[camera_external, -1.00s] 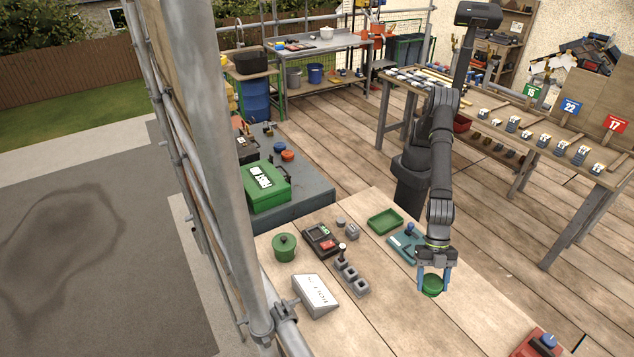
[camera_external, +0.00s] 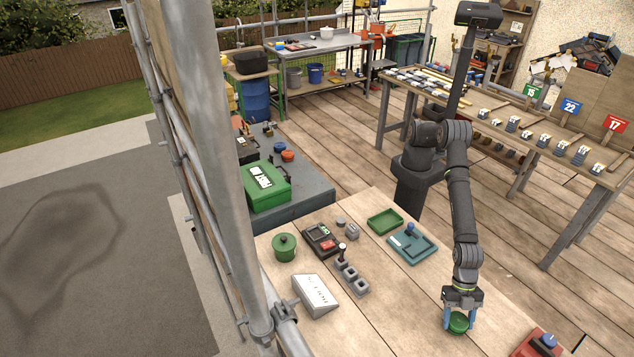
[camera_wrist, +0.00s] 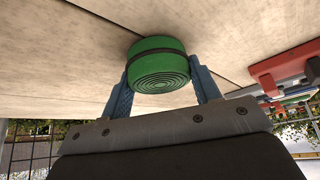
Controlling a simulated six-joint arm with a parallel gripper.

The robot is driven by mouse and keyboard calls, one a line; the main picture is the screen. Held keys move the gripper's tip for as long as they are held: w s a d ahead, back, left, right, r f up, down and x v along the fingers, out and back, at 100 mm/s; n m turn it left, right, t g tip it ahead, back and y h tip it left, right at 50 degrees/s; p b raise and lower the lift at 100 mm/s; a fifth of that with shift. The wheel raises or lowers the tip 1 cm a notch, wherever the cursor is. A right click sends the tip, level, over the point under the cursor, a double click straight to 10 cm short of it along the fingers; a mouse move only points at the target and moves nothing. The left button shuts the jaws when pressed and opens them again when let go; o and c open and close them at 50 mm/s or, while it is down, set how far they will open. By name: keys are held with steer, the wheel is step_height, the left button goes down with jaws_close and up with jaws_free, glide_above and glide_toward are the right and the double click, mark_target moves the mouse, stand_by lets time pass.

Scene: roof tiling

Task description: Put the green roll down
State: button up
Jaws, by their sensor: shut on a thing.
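The green roll (camera_external: 458,323) is between the blue fingers of my gripper (camera_external: 460,322), over the near right part of the wooden table (camera_external: 400,310). My gripper is shut on the roll's sides. In the wrist view the green roll (camera_wrist: 158,66) shows its ringed end and a dark band, with a finger of my gripper (camera_wrist: 160,85) on each side. The roll is at or close to the tabletop; I cannot tell whether it touches.
A red device with a blue knob (camera_external: 540,344) is to the right of the roll. A teal device (camera_external: 412,245), a green tray (camera_external: 385,221), grey blocks (camera_external: 351,277) and a white sloped box (camera_external: 316,295) lie farther left. The wood around the roll is clear.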

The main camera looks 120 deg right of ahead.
steer(key=shift+f, duration=0.15)
steer(key=o, duration=1)
steer(key=shift+d+r, duration=0.1)
steer(key=shift+r, duration=0.3)
steer(key=v, duration=1.1)
steer(key=shift+s+r, duration=0.15)
steer(key=shift+r, duration=0.05)
